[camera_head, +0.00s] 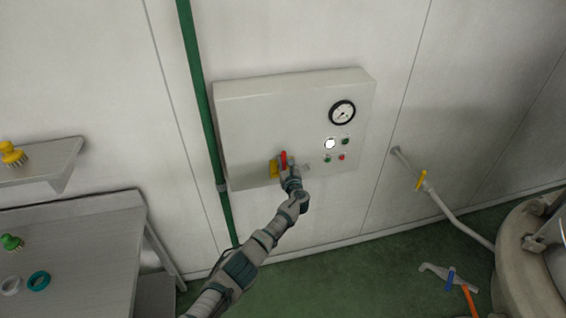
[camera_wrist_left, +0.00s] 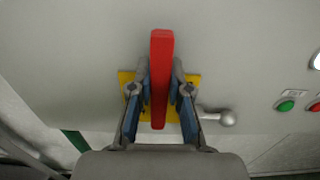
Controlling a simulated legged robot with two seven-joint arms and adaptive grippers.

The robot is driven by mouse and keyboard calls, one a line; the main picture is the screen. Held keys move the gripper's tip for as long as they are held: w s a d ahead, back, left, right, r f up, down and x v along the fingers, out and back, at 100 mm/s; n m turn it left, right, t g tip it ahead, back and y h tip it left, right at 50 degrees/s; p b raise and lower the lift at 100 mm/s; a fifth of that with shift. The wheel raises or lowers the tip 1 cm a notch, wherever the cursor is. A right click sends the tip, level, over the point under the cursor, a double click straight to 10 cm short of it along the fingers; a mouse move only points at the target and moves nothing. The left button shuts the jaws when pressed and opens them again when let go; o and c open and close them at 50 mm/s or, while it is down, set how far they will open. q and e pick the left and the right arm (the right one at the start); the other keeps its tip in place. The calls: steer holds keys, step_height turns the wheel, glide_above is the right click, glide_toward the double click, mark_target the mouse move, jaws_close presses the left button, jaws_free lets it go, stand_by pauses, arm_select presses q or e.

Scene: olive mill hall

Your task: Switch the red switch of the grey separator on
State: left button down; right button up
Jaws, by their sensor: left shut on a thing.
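The red switch (camera_head: 284,158) sits on a yellow plate (camera_head: 274,170) low on the front of the grey separator's control box (camera_head: 250,120). In the left wrist view the red switch (camera_wrist_left: 161,75) is a long bar standing upright over the yellow plate (camera_wrist_left: 126,78). My left gripper (camera_head: 286,168) is at the switch. In the left wrist view its two fingers (camera_wrist_left: 161,95) are shut on the red switch, one on each side. My right gripper is in neither view.
Beside the switch are a small metal lever (camera_wrist_left: 226,118), green and red buttons (camera_head: 341,157), a lit white lamp (camera_head: 330,144) and a gauge (camera_head: 342,113). A green pipe (camera_head: 200,90) runs left of the box. A table (camera_head: 90,240) stands at left, a vat (camera_head: 515,260) at right.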

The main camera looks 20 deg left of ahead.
arm_select(q)
steer(key=shift+w+r, duration=0.1)
steer(key=shift+r, duration=0.45)
steer(key=c, duration=1.1)
jaws_free()
steer(key=shift+w, duration=0.1)
steer(key=shift+f, duration=0.3)
steer(key=v, duration=1.2)
steer(key=shift+f, duration=0.1)
steer(key=shift+w+a, duration=0.1)
